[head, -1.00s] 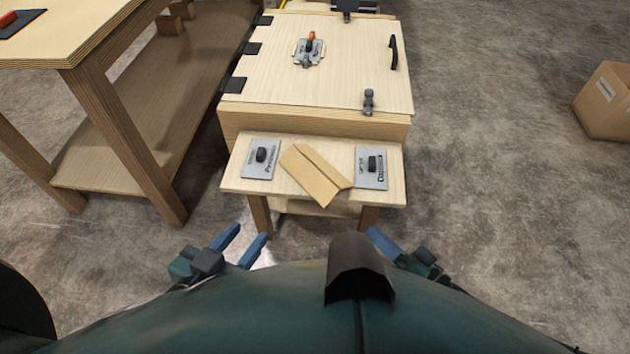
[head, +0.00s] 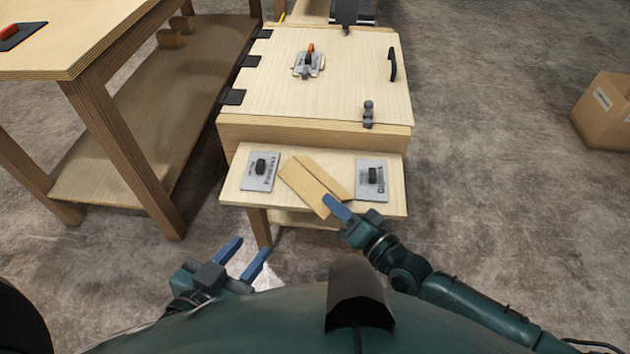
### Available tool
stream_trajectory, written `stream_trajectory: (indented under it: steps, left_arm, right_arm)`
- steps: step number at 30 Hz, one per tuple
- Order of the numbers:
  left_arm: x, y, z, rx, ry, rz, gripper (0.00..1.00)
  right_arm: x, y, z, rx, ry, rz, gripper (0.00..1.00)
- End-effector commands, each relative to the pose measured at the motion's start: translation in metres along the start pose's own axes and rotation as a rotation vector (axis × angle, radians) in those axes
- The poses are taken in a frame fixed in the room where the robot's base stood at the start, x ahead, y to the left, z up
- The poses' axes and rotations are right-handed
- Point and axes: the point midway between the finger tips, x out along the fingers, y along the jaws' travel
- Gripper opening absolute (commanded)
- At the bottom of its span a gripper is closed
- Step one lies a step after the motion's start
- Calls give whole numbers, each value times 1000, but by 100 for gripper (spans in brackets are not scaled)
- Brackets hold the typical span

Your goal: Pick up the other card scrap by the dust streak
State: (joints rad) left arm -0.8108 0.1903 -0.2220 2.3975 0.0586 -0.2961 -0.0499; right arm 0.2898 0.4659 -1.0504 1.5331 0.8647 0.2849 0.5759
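A tan, creased card scrap (head: 312,182) lies slantwise on the small light-wood shelf (head: 232,190), between two grey switch plates. My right gripper (head: 330,202) is at the card's near corner and covers part of it. Its blue fingers overlap in this view, so I cannot tell whether they are open or touching the card. My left gripper (head: 250,252) is open and empty, low in front of the shelf's left side. A pale patch (head: 268,272) shows on the floor beside it, partly hidden; I cannot tell whether it is dust. No second card scrap is clearly visible.
The left switch plate (head: 261,170) and right switch plate (head: 371,180) flank the card. Behind is a wooden console (head: 345,80) with a latch (head: 368,114) and black handle (head: 393,65). A workbench (head: 80,45) stands left, a cardboard box (head: 605,110) far right.

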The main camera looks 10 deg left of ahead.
Motion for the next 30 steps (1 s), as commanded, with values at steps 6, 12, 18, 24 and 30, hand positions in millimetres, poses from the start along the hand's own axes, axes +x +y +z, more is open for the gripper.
stream_trajectory:
  steps: [6, 12, 18, 24, 30]
  left_arm:
    - [1, 1, -1, 2, 3, 3, 36]
    - [1, 1, -1, 2, 2, 3, 36]
    - [1, 1, -1, 2, 1, 4, 36]
    - [0, 1, -3, 0, 2, 4, 36]
    - [-7, -1, -18, -24, 11, -3, 36]
  right_arm:
    - [1, 0, 0, 0, -1, 0, 11]
    - [0, 0, 0, 0, 0, 0, 0]
    - [0, 0, 0, 0, 0, 0, 0]
    - [0, -3, -2, 0, 0, 0, 0]
    - [0, -30, -22, 1, 2, -2, 0]
